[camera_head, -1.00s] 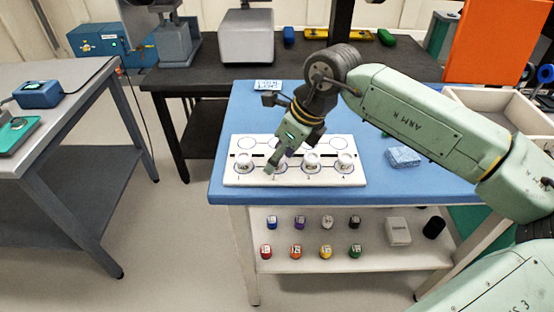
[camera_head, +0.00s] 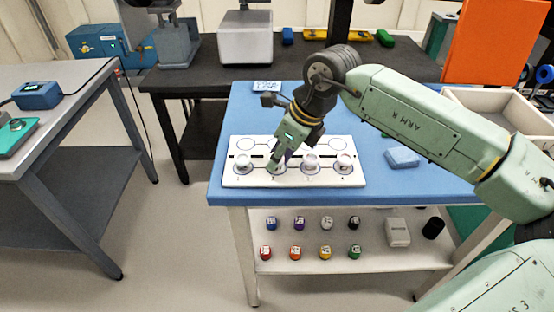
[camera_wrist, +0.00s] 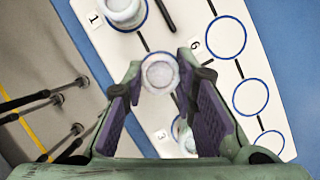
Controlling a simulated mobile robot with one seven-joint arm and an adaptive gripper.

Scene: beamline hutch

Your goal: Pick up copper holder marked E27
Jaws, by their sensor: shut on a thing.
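A white board (camera_head: 232,180) with numbered, ringed spots lies on the blue table top. My gripper (camera_head: 273,165) reaches down at spot 2. In the wrist view my gripper (camera_wrist: 159,74) is shut on a small round, pale-topped holder (camera_wrist: 160,74), held between the fingertips. I cannot tell whether it touches the board. Similar holders stand at spot 1 (camera_head: 244,161), spot 3 (camera_head: 311,160) and spot 4 (camera_head: 345,161). The spot 1 holder (camera_wrist: 124,10) also shows in the wrist view. No E27 mark is readable, and no copper colour shows on the held top.
The back row of ringed spots is empty where visible. A blue block (camera_head: 403,157) lies right of the board, and a small sign (camera_head: 267,86) stands behind it. Several coloured capped containers (camera_head: 295,252) stand on the shelf below. A pale open tray (camera_head: 500,112) is at right.

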